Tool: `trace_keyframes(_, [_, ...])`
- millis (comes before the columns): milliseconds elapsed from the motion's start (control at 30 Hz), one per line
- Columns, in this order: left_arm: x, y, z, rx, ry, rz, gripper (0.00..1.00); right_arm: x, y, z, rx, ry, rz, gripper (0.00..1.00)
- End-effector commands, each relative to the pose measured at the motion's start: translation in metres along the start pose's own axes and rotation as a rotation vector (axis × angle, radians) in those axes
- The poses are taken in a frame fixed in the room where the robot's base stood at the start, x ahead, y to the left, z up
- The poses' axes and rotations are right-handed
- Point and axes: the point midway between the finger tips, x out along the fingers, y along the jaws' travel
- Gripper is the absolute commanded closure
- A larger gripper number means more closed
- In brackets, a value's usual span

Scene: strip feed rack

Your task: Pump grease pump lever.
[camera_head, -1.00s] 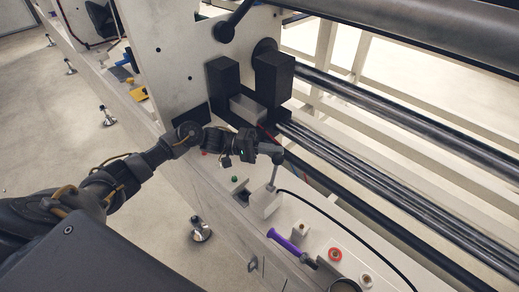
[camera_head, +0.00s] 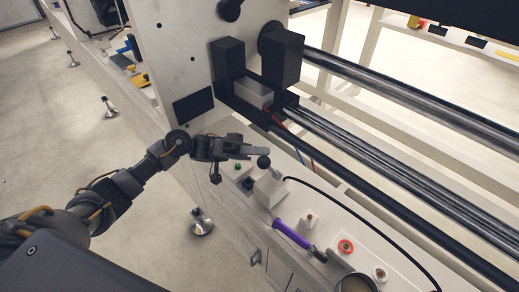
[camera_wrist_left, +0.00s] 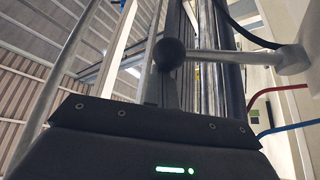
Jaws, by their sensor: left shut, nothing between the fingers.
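The grease pump (camera_head: 269,191) is a small white block on the bench top. Its lever is a short metal rod with a black ball knob (camera_head: 264,162), tilted up and left of the block. In the left wrist view the knob (camera_wrist_left: 170,53) is at upper middle, its rod (camera_wrist_left: 230,60) running right to a pale mount. My left gripper (camera_head: 264,153) is shut and empty, its fingertips right by the knob on the far side. In the wrist view the finger shows just below the knob; I cannot tell if they touch. My right gripper is not seen.
A purple-handled tool (camera_head: 291,233), a red ring part (camera_head: 345,246) and a round cup (camera_head: 357,284) are on the bench right of the pump. A black hose (camera_head: 350,212) curves from the pump. Dark blocks (camera_head: 282,58) and long rollers (camera_head: 400,95) stand behind.

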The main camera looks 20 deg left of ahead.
Motion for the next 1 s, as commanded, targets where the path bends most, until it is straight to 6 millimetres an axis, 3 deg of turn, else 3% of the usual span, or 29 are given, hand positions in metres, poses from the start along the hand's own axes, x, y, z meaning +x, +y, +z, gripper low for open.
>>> trace_keyframes(700, [-0.001,0.002,0.003,0.012,-0.003,0.009,1.00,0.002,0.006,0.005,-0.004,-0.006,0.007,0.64])
trace_keyframes(867, [0.007,0.016,-0.011,0.018,-0.002,0.012,1.00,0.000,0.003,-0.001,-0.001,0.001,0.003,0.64])
trace_keyframes(1000, [0.023,0.044,-0.017,0.019,-0.002,0.013,1.00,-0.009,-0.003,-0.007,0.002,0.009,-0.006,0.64])
